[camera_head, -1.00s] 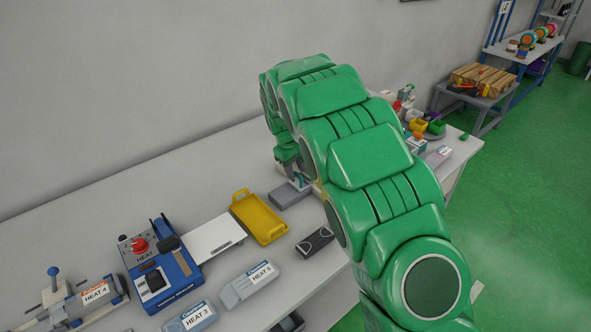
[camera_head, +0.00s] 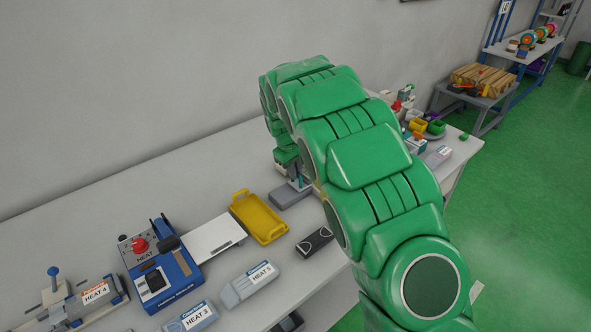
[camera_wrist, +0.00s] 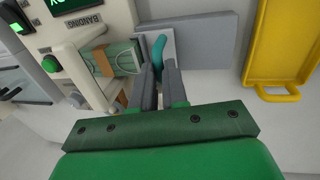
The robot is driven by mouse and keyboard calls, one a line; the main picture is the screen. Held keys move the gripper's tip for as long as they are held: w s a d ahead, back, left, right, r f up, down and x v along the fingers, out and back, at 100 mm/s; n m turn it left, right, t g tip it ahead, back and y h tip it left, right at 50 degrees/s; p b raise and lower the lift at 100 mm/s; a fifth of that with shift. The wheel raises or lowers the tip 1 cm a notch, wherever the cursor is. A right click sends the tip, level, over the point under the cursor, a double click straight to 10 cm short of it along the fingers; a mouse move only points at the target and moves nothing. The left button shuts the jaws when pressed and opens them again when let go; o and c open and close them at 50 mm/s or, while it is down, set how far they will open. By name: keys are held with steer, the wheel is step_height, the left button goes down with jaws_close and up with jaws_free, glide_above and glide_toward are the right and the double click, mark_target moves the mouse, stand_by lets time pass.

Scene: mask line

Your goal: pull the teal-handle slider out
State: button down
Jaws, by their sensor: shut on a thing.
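The teal handle (camera_wrist: 159,48) shows in the wrist view, standing on a pale slider plate (camera_wrist: 140,38) beside a flat grey slab. My gripper (camera_wrist: 159,68) has its two dark fingers closed around the handle's near end; the handle's upper part curves out beyond the fingertips. A banding machine (camera_wrist: 60,30) with a green screen stands at the left, and a teal stack (camera_wrist: 122,57) lies in its bay next to the plate. In the head view my green arm hides most of the machine and the grip.
A yellow tray (camera_head: 260,218) lies near the grey slab (camera_head: 290,194). A blue heat sealer (camera_head: 160,262) with a white plate (camera_head: 213,237) stands further left. Labelled grey boxes (camera_head: 250,284) and a dark box (camera_head: 315,241) lie along the front. Bare table lies between them.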

steer(key=s+a, duration=0.5)
steer(key=shift+s+a, duration=0.2)
steer(key=shift+a, duration=0.15)
steer(key=c, duration=1.2)
jaws_free()
steer(key=shift+o, duration=0.2)
steer(key=shift+d+r, duration=0.1)
step_height(320, 180, up, 8)
steer(key=s+a, duration=0.1)
steer(key=shift+f, duration=0.25)
